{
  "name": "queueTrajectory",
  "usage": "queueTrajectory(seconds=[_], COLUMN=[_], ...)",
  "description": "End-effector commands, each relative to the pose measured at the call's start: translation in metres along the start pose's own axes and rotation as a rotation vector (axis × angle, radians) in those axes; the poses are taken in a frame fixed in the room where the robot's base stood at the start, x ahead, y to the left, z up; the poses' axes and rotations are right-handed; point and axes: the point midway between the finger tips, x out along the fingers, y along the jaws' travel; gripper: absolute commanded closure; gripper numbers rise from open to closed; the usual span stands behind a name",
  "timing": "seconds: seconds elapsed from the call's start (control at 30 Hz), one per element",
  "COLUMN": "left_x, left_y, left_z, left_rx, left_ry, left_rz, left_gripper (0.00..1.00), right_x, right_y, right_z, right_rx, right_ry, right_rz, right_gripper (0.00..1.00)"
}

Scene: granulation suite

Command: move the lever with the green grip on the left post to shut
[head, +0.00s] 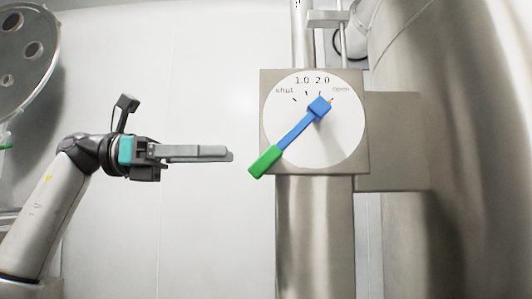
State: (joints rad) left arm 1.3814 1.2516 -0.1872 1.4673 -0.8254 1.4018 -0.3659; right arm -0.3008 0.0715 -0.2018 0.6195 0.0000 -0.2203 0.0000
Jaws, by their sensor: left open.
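The lever is a blue bar (296,129) with a green grip (265,162) at its lower-left end. Its blue hub (319,108) sits on a round white dial (335,140) on a square metal plate on a steel post (315,230). The dial reads "shut" at upper left, "1.0" and "2.0" at top, and a blurred word at upper right.
A large steel vessel (465,150) fills the right, joined to the dial plate by a metal bracket (395,140). A round metal plate with holes (22,60) is at upper left. The space between my left gripper and the post is clear before a pale wall.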

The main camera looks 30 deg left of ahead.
Motion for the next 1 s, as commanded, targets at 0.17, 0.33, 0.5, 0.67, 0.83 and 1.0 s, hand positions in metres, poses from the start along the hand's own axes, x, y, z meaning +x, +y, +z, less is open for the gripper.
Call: queueTrajectory(seconds=[0.17,0.33,0.5,0.67,0.83,1.0], left_x=[0.04,0.065,0.078,0.081,0.08,0.08], left_y=[-0.001,0.0,0.0,0.0,0.0,0.0], left_z=[0.001,0.001,0.001,0.0,0.0,0.0], left_rx=[0.0,0.0,-0.001,-0.001,-0.001,-0.001], left_ry=[0.001,0.0,0.0,-0.002,-0.001,-0.001], left_rz=[-0.004,-0.003,-0.001,0.0,0.0,0.0], left_gripper=[0.47,0.47,0.47,0.47,0.5,0.69], right_x=[-0.007,-0.012,-0.014,-0.014,-0.014,-0.014], right_y=[0.0,0.002,0.006,0.007,0.007,0.007], right_z=[-0.001,-0.001,0.0,0.0,0.0,-0.001], right_rx=[-0.001,-0.002,-0.003,-0.003,-0.002,-0.001], right_ry=[0.0,0.0,-0.001,-0.001,-0.001,-0.001], right_rz=[0.0,0.003,0.007,0.009,0.009,0.01], right_gripper=[0.5,0.5,0.5,0.5,0.5,0.5])
